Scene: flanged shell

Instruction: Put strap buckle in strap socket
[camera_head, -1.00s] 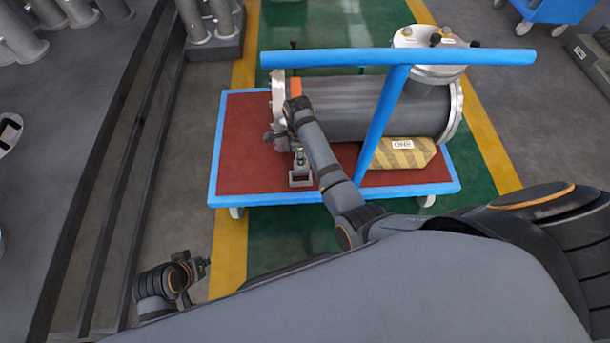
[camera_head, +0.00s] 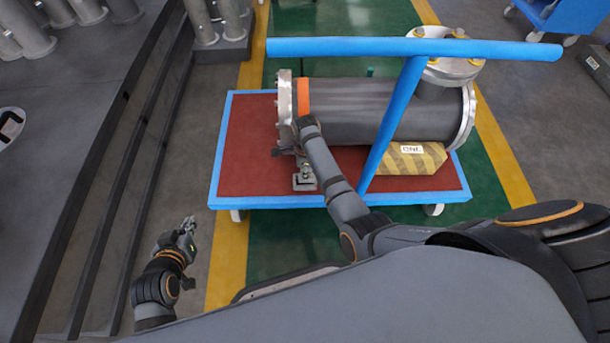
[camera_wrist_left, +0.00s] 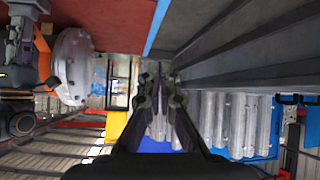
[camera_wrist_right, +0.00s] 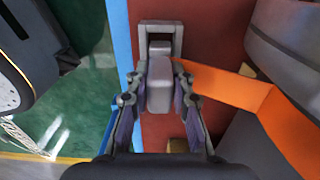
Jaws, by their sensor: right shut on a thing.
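The strap buckle is a grey block (camera_wrist_right: 160,88) in the right wrist view. My right gripper (camera_wrist_right: 158,80) is shut on it, one finger on each side. The orange strap (camera_wrist_right: 228,92) runs from beside the buckle to the right; it also shows around the pipe in the head view (camera_head: 303,96). The strap socket, a small metal bracket (camera_wrist_right: 160,28), lies just beyond the buckle; in the head view the socket (camera_head: 304,183) sits at the cart's near edge. I cannot tell if the buckle touches it. My left gripper (camera_head: 187,230) is shut and empty, away from the cart.
The red cart bed (camera_head: 245,155) has a blue rim. It carries the large grey flanged shell (camera_head: 360,108) on a striped yellow support (camera_head: 405,160). A blue handle bar (camera_head: 400,48) crosses above. Dark steps (camera_head: 130,150) stand left; floor lies between.

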